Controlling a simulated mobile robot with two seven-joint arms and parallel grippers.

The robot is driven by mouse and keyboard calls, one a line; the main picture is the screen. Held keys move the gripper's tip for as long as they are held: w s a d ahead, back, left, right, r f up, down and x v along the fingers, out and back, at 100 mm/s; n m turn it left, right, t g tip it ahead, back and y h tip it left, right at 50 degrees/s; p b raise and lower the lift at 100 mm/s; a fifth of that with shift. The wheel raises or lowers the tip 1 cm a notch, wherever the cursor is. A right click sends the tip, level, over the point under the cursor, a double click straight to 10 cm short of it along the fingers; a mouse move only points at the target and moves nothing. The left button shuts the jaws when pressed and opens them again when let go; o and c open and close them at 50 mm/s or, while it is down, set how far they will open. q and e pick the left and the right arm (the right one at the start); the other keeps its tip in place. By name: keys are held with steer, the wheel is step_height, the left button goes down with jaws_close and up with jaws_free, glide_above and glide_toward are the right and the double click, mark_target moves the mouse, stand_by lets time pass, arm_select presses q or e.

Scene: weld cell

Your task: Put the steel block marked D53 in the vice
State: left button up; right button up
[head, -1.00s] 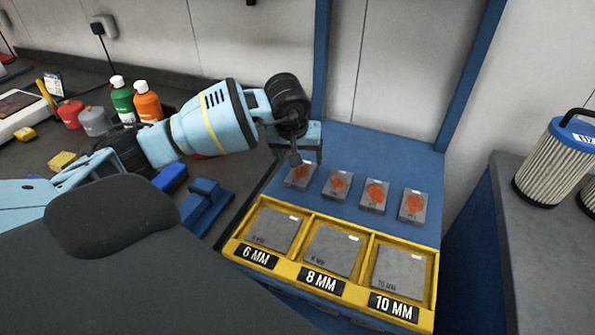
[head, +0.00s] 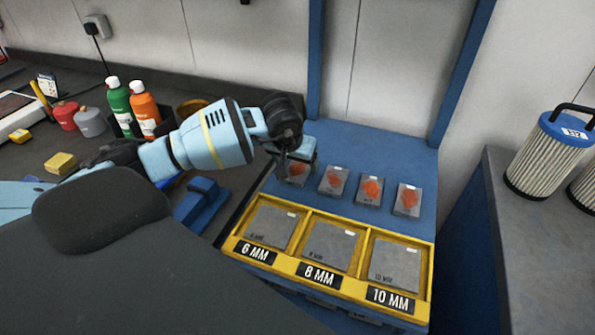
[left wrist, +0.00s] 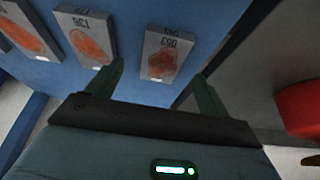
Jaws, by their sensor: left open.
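The steel block marked D53 (left wrist: 168,55) lies flat on the blue shelf, with an orange-red patch on its top; its marking appears upside down in the left wrist view. In the head view it is the leftmost block (head: 295,173), partly hidden by my left gripper (head: 291,168). My left gripper is open and empty just over this block. In the left wrist view its two fingers (left wrist: 157,88) are spread, with the block ahead between them. A blue vice-like body (head: 203,203) stands on the dark bench left of the shelf. My right gripper is not in view.
Several similar blocks lie in a row, including one (head: 333,181) beside D53. A yellow tray (head: 232,245) with plates marked 6, 8 and 10 MM lies in front. Bottles (head: 145,112) stand on the bench behind the arm. A filter (head: 550,155) stands at right.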

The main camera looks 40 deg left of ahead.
mark_target(298, 169)
arm_select(q)
steer(key=shift+x, duration=1.95)
steer(key=shift+a, duration=0.2)
steer(key=shift+c, duration=0.3)
steer(key=c, duration=0.7)
steer(key=shift+w+r, duration=0.1)
steer(key=shift+r, duration=0.05)
jaws_close()
steer(key=shift+r, duration=0.1)
